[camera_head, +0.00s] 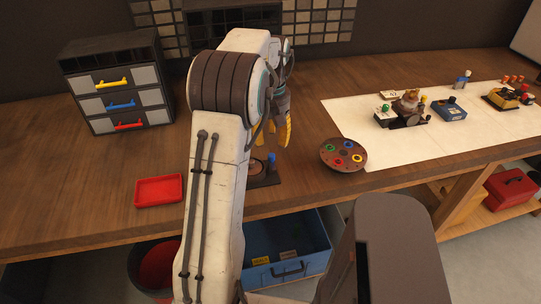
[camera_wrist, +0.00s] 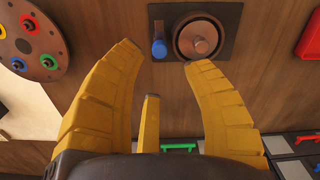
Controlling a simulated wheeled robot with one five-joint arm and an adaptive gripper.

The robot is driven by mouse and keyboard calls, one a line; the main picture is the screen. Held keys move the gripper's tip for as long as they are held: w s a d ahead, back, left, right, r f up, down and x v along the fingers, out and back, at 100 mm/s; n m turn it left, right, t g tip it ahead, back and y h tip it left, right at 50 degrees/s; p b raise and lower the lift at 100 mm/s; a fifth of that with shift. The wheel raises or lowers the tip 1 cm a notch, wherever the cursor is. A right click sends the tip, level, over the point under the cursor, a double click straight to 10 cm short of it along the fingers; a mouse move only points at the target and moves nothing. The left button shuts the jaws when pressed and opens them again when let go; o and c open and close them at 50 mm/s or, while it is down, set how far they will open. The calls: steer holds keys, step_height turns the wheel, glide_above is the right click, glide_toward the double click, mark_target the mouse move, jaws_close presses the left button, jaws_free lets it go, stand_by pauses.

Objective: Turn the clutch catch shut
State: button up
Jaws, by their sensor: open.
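A dark plate (camera_wrist: 222,15) on the wooden bench carries a round copper-coloured disc with a knob (camera_wrist: 198,38) and a small upright blue peg (camera_wrist: 158,48), which looks like the clutch catch. In the head view, the plate (camera_head: 266,182) is partly hidden behind my arm, and the blue peg (camera_head: 271,159) shows at its back. My gripper (camera_wrist: 161,58) has yellow fingers spread apart and empty. In the wrist view the blue peg appears between the fingertips; I cannot tell the exact gap. In the head view my gripper (camera_head: 283,132) hangs near the plate.
A round palette (camera_head: 343,155) with coloured rings lies right of the plate, and a red tray (camera_head: 159,190) lies left. A drawer cabinet (camera_head: 117,85) stands at the back left. A white sheet (camera_head: 350,112) with small models covers the right.

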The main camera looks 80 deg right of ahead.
mark_target(272, 155)
steer(key=shift+f, duration=3.7)
jaws_close()
